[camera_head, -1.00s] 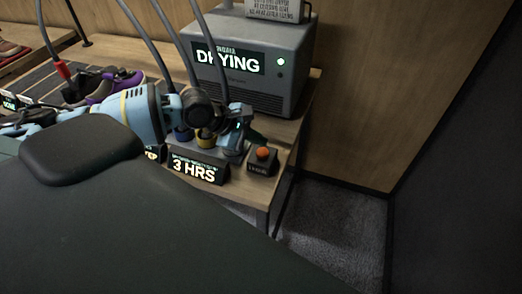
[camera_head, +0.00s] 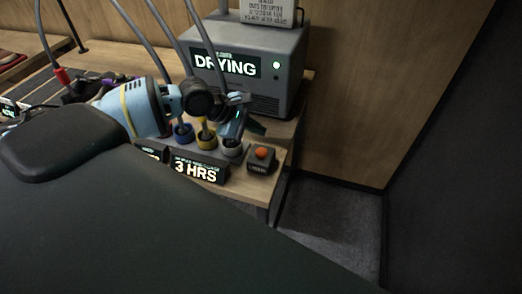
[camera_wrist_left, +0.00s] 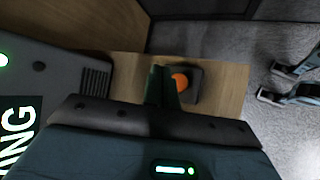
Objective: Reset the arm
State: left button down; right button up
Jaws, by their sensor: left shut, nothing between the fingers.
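My left gripper (camera_head: 236,124) is shut and empty. In the head view its light blue and black arm comes in from the left and holds it over the bench, near the coloured cups and in front of the dryer. In the left wrist view the shut fingers (camera_wrist_left: 163,86) appear just beside the orange button (camera_wrist_left: 180,82), partly overlapping its box. The button (camera_head: 261,152) also shows in the head view, on a small dark box at the bench's right corner.
The grey dryer (camera_head: 262,88) marked DRYING has a lit green light. Blue (camera_head: 184,133), yellow (camera_head: 207,140) and pale (camera_head: 232,149) cups stand behind the 3 HRS sign (camera_head: 198,171). A purple shoe (camera_head: 112,79) is partly hidden at left. Carpeted floor (camera_head: 325,215) lies right of the bench.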

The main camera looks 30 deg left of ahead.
dwell(0.3)
